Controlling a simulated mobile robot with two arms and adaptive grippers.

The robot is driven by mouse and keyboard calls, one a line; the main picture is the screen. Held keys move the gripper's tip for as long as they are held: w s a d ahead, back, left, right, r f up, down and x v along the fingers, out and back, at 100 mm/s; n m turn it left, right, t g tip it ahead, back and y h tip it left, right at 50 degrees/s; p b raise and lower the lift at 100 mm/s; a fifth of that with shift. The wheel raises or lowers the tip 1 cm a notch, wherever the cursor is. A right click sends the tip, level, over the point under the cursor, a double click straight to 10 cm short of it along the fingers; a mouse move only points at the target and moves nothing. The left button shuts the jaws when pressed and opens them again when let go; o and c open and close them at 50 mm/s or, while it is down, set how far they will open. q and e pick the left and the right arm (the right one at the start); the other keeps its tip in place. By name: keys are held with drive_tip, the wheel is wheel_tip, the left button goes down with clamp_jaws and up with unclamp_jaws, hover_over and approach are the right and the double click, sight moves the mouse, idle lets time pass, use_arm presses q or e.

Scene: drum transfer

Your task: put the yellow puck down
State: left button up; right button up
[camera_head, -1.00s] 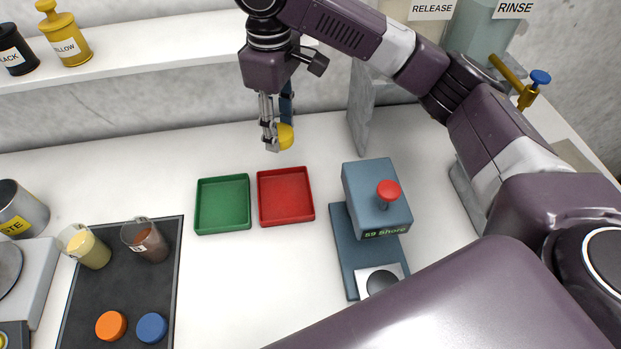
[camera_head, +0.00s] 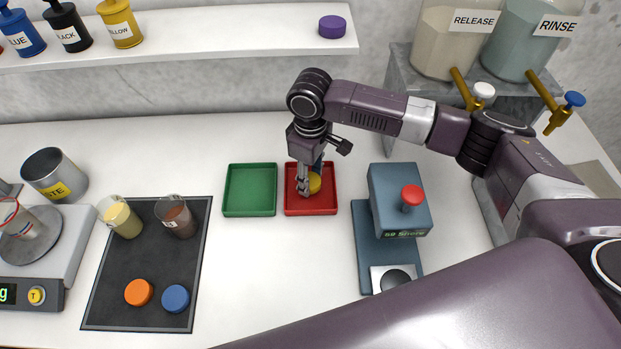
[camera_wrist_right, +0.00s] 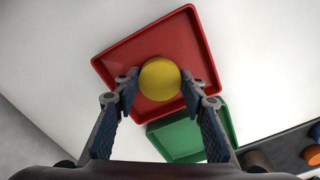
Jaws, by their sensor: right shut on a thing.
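The yellow puck (camera_head: 314,182) is between the fingers of my right gripper (camera_head: 309,184), which is shut on it. The puck is over or inside the red tray (camera_head: 311,209); I cannot tell whether it touches the floor of the tray. In the right wrist view the puck (camera_wrist_right: 160,79) lies between the two fingertips (camera_wrist_right: 160,85), with the red tray (camera_wrist_right: 118,50) behind it. The green tray (camera_head: 249,211) stands directly left of the red one and looks empty. My left gripper does not show.
A blue-grey hardness tester (camera_head: 385,200) with a red knob stands right of the red tray. A dark mat (camera_head: 125,255) at the left bears two cups, an orange puck (camera_head: 138,292) and a blue puck (camera_head: 175,298). The white counter in front of the trays is clear.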

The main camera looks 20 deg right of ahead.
sight(311, 181)
drive_tip(key=shift+f, duration=0.85)
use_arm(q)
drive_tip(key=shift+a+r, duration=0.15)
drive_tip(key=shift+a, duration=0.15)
use_arm(e)
drive_tip(key=shift+f, duration=0.15)
drive_tip(key=o, duration=1.3)
drive_tip(key=shift+c, duration=0.2)
use_arm(q)
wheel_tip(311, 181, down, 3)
drive_tip(key=b, duration=0.2)
drive_tip(key=shift+b, duration=0.4)
use_arm(e)
wheel_tip(311, 181, up, 12)
